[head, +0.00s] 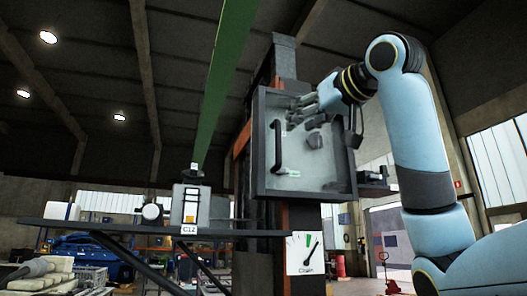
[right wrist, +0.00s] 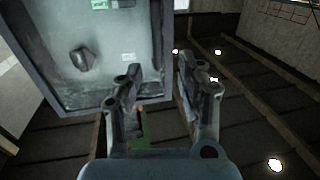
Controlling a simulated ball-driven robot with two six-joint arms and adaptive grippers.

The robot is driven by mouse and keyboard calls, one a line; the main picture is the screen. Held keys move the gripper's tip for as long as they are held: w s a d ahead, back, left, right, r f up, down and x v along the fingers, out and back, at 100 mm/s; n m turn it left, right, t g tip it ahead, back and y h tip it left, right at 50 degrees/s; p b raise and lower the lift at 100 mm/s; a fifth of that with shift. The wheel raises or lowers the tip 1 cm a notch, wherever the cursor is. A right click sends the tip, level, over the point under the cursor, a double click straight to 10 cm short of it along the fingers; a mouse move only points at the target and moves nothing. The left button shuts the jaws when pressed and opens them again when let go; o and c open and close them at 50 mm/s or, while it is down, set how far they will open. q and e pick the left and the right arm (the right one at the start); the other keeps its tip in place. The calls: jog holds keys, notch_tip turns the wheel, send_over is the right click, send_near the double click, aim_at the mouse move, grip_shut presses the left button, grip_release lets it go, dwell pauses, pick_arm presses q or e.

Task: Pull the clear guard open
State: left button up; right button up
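The clear guard (head: 262,112) is a see-through panel in a dark frame on the front of a box mounted on a column. A dark upright bar handle (head: 277,146) is on its left side. My right gripper (head: 291,114) is at the upper part of the guard, right of and above the handle. In the right wrist view, its fingers (right wrist: 160,85) are apart with nothing held, and an edge of the box front (right wrist: 165,60) shows behind the gap. Contact cannot be told. The handle is not recognisable there. My left gripper is out of view.
A dark knob (head: 315,140) shows behind the panel. A shelf (head: 100,227) with a device marked C12 (head: 189,207) extends left. A green beam (head: 224,80) slants overhead.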

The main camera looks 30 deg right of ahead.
aim_at(280, 135)
jog(key=w+p, duration=0.1)
jog(key=w, duration=0.2)
jog(key=w+p, duration=0.2)
jog(key=w, duration=0.2)
jog(key=w+d+p, duration=0.1)
jog(key=w, duration=0.2)
jog(key=shift+w+r+p, duration=0.25)
jog(key=shift+r+p, duration=0.1)
jog(key=shift+r, duration=0.05)
jog(key=shift+w+a, duration=0.1)
jog(key=shift+w, duration=0.05)
jog(key=shift+f, duration=0.1)
jog(key=shift+c, duration=0.3)
jog(key=c, duration=0.7)
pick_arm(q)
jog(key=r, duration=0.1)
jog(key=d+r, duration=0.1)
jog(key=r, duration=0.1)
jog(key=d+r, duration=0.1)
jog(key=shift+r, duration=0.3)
pick_arm(e)
grip_shut()
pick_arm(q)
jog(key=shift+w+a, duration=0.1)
